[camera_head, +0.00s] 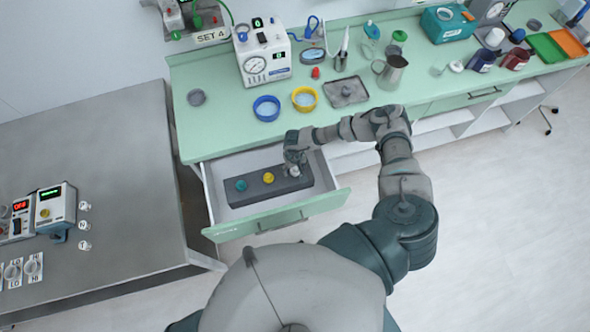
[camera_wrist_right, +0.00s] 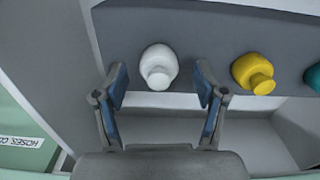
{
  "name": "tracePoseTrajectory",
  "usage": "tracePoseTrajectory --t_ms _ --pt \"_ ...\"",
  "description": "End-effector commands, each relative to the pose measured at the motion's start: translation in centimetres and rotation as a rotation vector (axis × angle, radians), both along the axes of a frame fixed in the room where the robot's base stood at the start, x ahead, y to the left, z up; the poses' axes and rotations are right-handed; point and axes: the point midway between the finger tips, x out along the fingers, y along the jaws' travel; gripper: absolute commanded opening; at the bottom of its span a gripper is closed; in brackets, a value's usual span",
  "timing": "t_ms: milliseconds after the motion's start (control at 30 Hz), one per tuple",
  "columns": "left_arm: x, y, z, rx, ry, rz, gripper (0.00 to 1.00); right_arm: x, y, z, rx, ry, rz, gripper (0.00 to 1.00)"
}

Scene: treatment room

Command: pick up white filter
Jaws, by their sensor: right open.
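The white filter (camera_wrist_right: 158,67) sits at the end of a dark grey holder (camera_wrist_right: 215,30) inside the open drawer (camera_head: 222,196). In the head view the white filter (camera_head: 293,171) shows just below my right gripper (camera_head: 294,160). In the right wrist view my right gripper (camera_wrist_right: 160,98) is open, its two blue-padded fingers either side of the filter's near end, with gaps between. A yellow filter (camera_head: 268,177) and a teal filter (camera_head: 241,185) stand in the same holder to the left. My left gripper is not in view.
The drawer's walls and front panel (camera_head: 280,217) surround the holder. On the green counter (camera_head: 225,130) above are a blue ring-shaped dish (camera_head: 266,108), a yellow one (camera_head: 304,98), a grey tray (camera_head: 345,91) and a metal jug (camera_head: 390,73). A grey table (camera_head: 100,150) stands left.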

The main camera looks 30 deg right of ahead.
Motion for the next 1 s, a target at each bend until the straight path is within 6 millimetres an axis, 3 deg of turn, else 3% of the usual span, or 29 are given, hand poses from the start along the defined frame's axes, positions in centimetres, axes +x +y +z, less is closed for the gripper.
tracePoseTrajectory --t_ms 233,467,800,1000 --pt "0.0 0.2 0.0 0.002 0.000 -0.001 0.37 -0.1 -0.2 -0.3 0.002 -0.001 0.000 0.71" --pt "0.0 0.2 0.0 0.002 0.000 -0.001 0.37 0.0 -0.2 -0.3 0.002 0.000 0.000 0.18" --pt "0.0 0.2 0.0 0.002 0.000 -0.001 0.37 0.0 -0.2 0.0 0.001 0.000 -0.001 0.17" --pt "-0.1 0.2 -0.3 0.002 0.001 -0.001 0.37 0.1 -0.2 3.3 0.004 -0.004 -0.001 0.17"
